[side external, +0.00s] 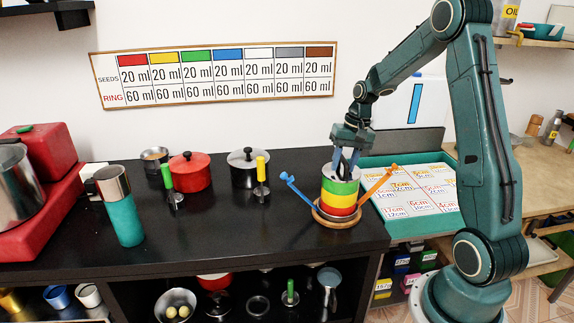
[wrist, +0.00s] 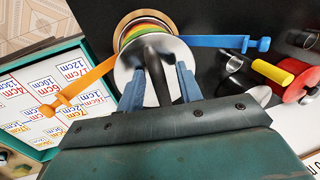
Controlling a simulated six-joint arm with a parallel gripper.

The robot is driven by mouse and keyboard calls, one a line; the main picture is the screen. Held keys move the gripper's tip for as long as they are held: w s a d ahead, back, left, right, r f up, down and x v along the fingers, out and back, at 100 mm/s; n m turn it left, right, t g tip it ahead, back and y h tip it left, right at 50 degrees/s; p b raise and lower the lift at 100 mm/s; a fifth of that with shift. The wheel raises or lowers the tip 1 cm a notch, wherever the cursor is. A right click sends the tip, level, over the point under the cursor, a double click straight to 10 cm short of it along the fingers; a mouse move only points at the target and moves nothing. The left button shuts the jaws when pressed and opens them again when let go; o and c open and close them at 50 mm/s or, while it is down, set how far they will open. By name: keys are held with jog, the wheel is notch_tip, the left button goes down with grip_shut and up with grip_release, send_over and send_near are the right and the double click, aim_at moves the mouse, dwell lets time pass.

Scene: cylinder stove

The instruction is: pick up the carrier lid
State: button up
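The carrier is a stack of green, yellow and red rings (side external: 340,198) on a round wooden base (side external: 337,219). Its silver carrier lid (side external: 331,171) sits on top of the stack. In the wrist view the lid (wrist: 183,52) is a shiny disc with a dark upright handle (wrist: 155,62). My gripper (side external: 346,168) points down just above the lid. In the wrist view the blue fingers of my gripper (wrist: 160,78) stand on either side of the handle, with small gaps visible, so it looks open around it.
An orange arm (side external: 378,183) and a blue arm (side external: 300,190) slant out from the carrier base. Red (side external: 190,173) and black (side external: 248,170) pots and a teal flask (side external: 121,210) stand left on the black counter. A tray of number cards (side external: 415,190) lies right.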

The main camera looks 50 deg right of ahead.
aim_at(344, 159)
jog(key=shift+c, duration=0.5)
grip_shut()
jog(key=shift+r, duration=0.15)
notch_tip(344, 159, up, 20)
dwell(0.5)
dwell(0.6)
